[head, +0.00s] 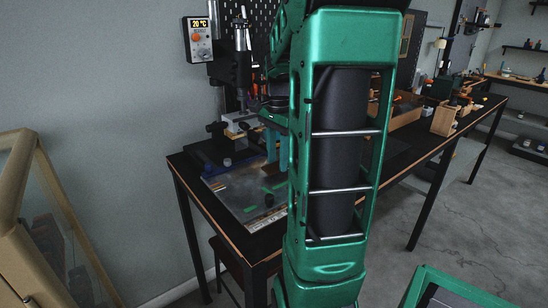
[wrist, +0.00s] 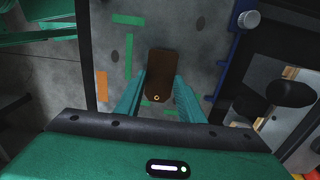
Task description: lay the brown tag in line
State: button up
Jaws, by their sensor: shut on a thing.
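The brown tag (wrist: 160,70) is a dark brown rectangle with a small ringed hole at its near end. In the wrist view it lies lengthwise between the two teal fingers of my gripper (wrist: 161,88), which is shut on it. Below it is a grey plate (wrist: 195,45) with green tape marks (wrist: 129,55) around the tag. I cannot tell whether the tag touches the plate. In the head view my arm hides much of the work area; the grey plate (head: 235,199) shows left of it.
An orange mark (wrist: 101,86) lies left of the tag. A blue rail (wrist: 223,75) and silver knob (wrist: 248,20) stand on the right, with a black knob (wrist: 290,93) farther right. The press (head: 233,68) rises behind the plate on the black table (head: 183,167).

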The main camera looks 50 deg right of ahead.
jog(key=shift+f, duration=0.95)
jog(key=o, duration=1)
jog(key=shift+c, duration=0.5)
jog(key=shift+c, duration=0.4)
jog(key=shift+r, duration=3.55)
